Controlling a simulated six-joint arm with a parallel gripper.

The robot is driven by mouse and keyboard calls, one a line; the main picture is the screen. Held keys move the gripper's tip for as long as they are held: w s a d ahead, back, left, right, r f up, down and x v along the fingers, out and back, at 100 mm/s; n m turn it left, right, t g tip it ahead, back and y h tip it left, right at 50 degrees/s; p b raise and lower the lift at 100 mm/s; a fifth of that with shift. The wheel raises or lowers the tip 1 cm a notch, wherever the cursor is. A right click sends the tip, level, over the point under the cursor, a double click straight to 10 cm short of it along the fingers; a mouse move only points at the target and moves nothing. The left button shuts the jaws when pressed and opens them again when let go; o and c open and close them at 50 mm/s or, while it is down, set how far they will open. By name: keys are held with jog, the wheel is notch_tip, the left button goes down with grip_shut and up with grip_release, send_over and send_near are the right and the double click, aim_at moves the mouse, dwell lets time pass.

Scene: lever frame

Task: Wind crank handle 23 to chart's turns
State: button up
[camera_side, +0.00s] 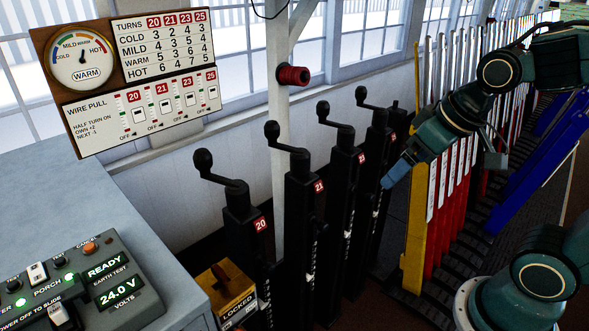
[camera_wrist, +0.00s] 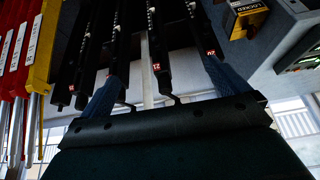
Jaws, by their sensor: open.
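Crank handle 23 (camera_side: 335,115) is the third black crank in the side view. Its arm points to the left with the knob up, on a black post with a red 23 tag (camera_side: 362,158). My gripper (camera_side: 397,172) is to the right of that post, apart from the handle as far as I can tell, with its blue fingers pointing down-left. In the wrist view my gripper (camera_wrist: 160,88) has its fingers wide apart with nothing held between them. The turns chart (camera_side: 162,45) has columns 20, 21, 23 and 25. The dial (camera_side: 80,58) beside it bears a WARM plate.
Cranks 20 (camera_side: 220,168), 21 (camera_side: 285,138) and 25 (camera_side: 372,103) flank crank 23 closely. A yellow lever (camera_side: 416,210) and red levers stand to the right. A wire pull panel (camera_side: 145,105) hangs below the chart. A yellow LOCKED box (camera_side: 227,290) sits by crank 20.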

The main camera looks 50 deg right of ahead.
jog(key=w+d+f+m, duration=0.1)
jog(key=w+d+f, duration=0.2)
jog(key=w+f, duration=0.55)
jog(key=w+d+f+m, duration=0.1)
jog(key=w+d+f, duration=0.3)
jog(key=f, duration=0.7)
jog(key=s+d+f+m+t+h, duration=0.1)
jog(key=d+f, duration=0.3)
jog(key=f, duration=0.8)
jog(key=d+f+m+t+h, duration=0.2)
jog(key=d+f+t+h, duration=0.2)
jog(key=f, duration=0.8)
jog(key=shift+s+d+t, duration=0.3)
jog(key=shift+s+d, duration=0.1)
jog(key=shift+d, duration=0.2)
jog(key=shift+w+f, duration=0.1)
jog(key=x, duration=0.9)
jog(key=shift+w+d, duration=0.3)
